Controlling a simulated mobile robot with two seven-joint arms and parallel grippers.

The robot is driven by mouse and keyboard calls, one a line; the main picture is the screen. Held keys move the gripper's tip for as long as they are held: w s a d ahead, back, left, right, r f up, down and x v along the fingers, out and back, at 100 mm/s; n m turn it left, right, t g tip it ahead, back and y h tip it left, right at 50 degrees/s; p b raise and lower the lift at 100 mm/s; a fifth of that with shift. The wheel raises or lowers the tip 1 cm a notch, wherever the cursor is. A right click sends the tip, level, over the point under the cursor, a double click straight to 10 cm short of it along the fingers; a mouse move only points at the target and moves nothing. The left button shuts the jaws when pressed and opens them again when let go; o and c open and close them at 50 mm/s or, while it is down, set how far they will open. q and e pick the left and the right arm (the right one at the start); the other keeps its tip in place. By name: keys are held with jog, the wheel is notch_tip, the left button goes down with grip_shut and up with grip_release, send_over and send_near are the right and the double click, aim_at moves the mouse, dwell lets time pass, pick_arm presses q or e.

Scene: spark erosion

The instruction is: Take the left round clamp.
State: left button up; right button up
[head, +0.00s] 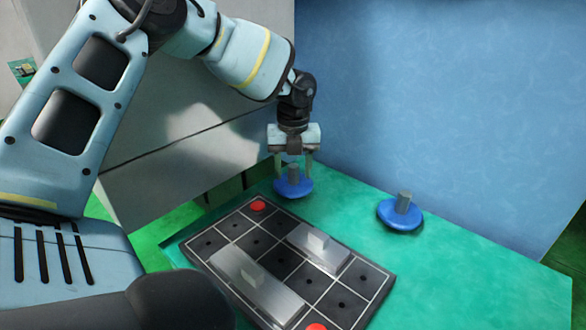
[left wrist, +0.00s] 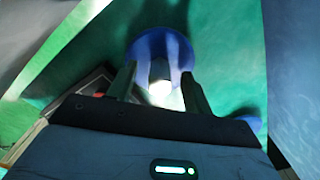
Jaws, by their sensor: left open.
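The left round clamp (head: 294,188) is a blue disc with a grey post, standing on the green table behind the black grid plate. My left gripper (head: 293,172) is open, pointing down, with its fingers on either side of the grey post. In the left wrist view the clamp's blue disc (left wrist: 160,50) shows beyond the two fingers (left wrist: 158,88), and the post is between them, brightly lit. I cannot tell whether the fingers touch the post. A second round clamp (head: 400,213), also blue with a grey post, stands to the right. My right gripper is not in view.
The black grid plate (head: 283,238) lies in front of the clamps, with two metal blocks (head: 318,250) and two red round pieces (head: 258,206) on it. A blue wall (head: 430,90) rises behind the table. The green table (head: 480,275) is clear at the right.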

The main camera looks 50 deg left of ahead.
aim_at(295, 166)
pick_arm(q)
jog(key=shift+f, duration=0.15)
grip_shut()
jog(key=shift+r, duration=0.2)
dwell(0.3)
jog(key=shift+r, duration=0.25)
jog(key=r, duration=0.2)
jog(key=shift+d+r+b, duration=0.3)
jog(key=shift+r, duration=0.05)
jog(key=w+d+b, duration=0.2)
jog(key=d+b, duration=0.1)
jog(key=d, duration=1.4)
jog(key=shift+d, duration=0.2)
jog(key=shift+a, duration=0.1)
